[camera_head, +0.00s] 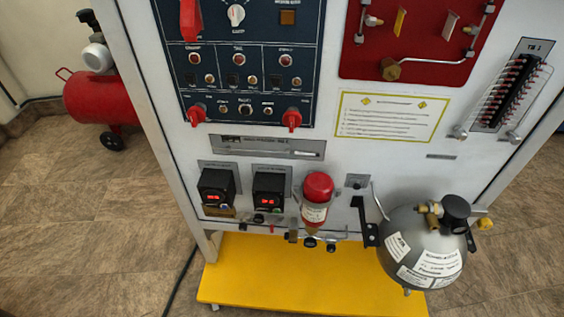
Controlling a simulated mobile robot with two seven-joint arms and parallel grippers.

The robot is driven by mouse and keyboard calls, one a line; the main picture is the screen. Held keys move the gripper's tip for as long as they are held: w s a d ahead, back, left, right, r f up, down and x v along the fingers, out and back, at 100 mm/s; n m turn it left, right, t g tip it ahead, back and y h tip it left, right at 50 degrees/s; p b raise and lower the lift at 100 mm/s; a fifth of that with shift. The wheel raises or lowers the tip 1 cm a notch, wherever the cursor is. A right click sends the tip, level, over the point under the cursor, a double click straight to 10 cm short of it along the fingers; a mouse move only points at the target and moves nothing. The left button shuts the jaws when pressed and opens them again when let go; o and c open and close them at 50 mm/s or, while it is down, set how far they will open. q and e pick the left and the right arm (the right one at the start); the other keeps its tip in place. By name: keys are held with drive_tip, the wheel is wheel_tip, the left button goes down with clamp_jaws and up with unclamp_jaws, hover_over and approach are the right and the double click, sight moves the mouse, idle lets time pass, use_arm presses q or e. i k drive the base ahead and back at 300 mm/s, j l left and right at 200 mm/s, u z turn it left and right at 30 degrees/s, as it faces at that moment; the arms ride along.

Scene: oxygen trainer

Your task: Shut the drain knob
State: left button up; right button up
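No label that I can read marks the drain knob, so I cannot tell which part it is or whether it is open. Small black knobs (310,242) sit on the piping below a red-topped cylinder (317,198) at the panel's lower middle. A grey round tank (421,248) at the lower right carries brass fittings and a black round part (456,207) on top. A small fitting (407,292) shows at the tank's underside. Neither of my grippers is in view.
The white trainer panel (300,150) has a dark blue switch section (240,110) and two digital displays (216,191). A yellow base plate (300,280) lies below. A red tank (100,102) stands at the left on brown tiled floor (120,220), which has free room.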

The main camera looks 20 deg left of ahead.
sight(242, 227)
drive_tip(key=j+u, duration=0.15)
drive_tip(key=u, duration=0.8)
